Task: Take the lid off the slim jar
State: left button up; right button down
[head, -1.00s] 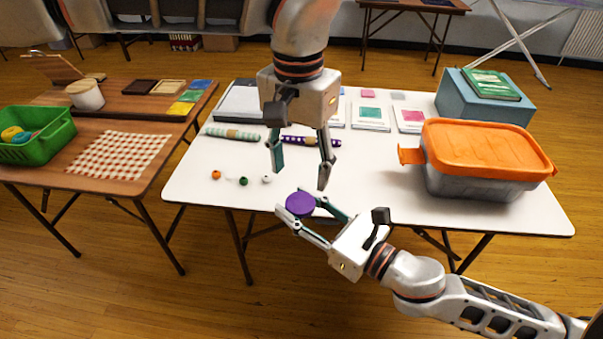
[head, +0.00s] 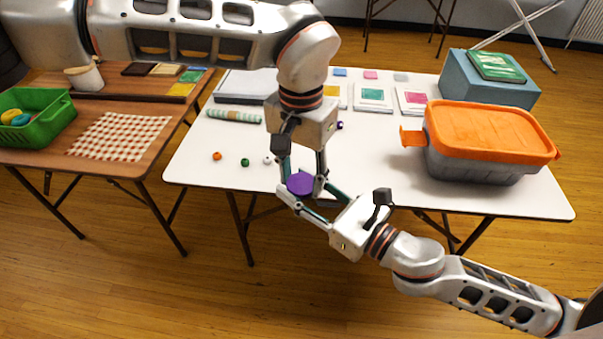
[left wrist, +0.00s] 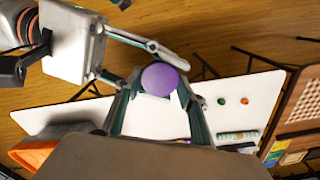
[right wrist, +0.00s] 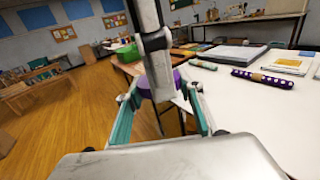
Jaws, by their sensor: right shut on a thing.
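The slim jar's round purple lid (head: 300,184) faces up in front of the white table's near edge; the jar body below it is mostly hidden. My right gripper (head: 302,197) is shut on the jar and holds it clear of the table. My left gripper (head: 301,188) points down from above, its open fingers on either side of the lid. In the left wrist view the lid (left wrist: 160,79) lies between the fingers; I cannot tell whether they touch it. In the right wrist view purple (right wrist: 160,84) shows between the right fingers, partly covered by a left finger.
The white table (head: 370,170) bears a grey bin with an orange lid (head: 490,130), three beads, a mint roll (head: 233,116) and cards. A brown table at left holds a green basket (head: 35,120) and a checked cloth (head: 118,135). Open floor lies below the jar.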

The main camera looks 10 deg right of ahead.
pick_arm(q)
jog(key=c, duration=0.5)
jog(key=o, duration=1.2)
jog(key=shift+o, duration=0.2)
jog(key=shift+r, duration=0.1)
